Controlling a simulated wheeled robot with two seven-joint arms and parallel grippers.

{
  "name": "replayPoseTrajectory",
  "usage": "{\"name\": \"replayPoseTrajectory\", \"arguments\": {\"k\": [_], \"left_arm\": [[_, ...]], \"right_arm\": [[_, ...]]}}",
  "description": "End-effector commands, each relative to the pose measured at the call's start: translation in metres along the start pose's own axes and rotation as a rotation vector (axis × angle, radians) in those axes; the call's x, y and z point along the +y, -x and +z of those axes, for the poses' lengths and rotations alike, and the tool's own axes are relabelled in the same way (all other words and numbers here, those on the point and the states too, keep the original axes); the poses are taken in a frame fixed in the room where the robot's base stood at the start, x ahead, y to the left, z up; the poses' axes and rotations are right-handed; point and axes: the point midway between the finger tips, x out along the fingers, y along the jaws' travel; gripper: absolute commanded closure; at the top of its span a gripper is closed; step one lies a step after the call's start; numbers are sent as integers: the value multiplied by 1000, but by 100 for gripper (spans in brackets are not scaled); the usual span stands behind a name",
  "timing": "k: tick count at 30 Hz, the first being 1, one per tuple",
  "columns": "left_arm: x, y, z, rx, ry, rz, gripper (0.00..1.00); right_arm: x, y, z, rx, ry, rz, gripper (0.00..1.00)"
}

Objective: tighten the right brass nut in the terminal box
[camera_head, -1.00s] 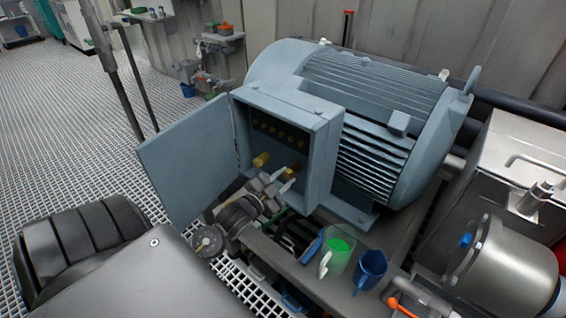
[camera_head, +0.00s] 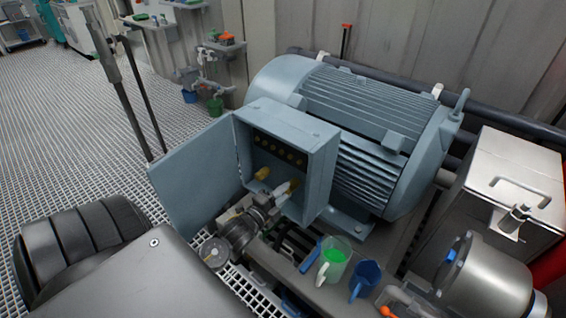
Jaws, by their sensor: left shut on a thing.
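The blue-grey terminal box (camera_head: 322,150) is open on the side of the motor, its door (camera_head: 195,178) swung out to the left. Inside are a left brass nut (camera_head: 262,173) and a right brass nut (camera_head: 293,184), below a row of dark terminals. My left gripper (camera_head: 285,190) reaches in from below, with its pale fingers shut on the right brass nut and partly hiding it. The left nut stands apart from the fingers. My right gripper is out of view.
The large finned motor (camera_head: 370,110) stands behind the box. A clear jug with green contents (camera_head: 334,262) and a blue jug (camera_head: 366,278) stand at the lower right. Grating floor is open at left.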

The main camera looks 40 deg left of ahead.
Motion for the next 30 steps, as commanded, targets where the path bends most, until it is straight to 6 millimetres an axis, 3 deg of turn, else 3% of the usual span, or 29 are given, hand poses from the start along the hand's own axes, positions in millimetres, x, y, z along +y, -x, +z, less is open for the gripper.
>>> {"name": "replayPoseTrajectory", "arguments": {"k": [12, 26, 27, 30], "left_arm": [[-1, 0, 1, -2, -152, 0, 96], [0, 0, 2, -3, -166, -1, 95], [0, 0, 2, -3, -166, -1, 71], [0, 0, 1, -3, -165, -1, 58]], "right_arm": [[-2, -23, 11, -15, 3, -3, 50], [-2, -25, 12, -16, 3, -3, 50], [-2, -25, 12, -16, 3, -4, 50], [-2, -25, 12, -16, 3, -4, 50]]}}
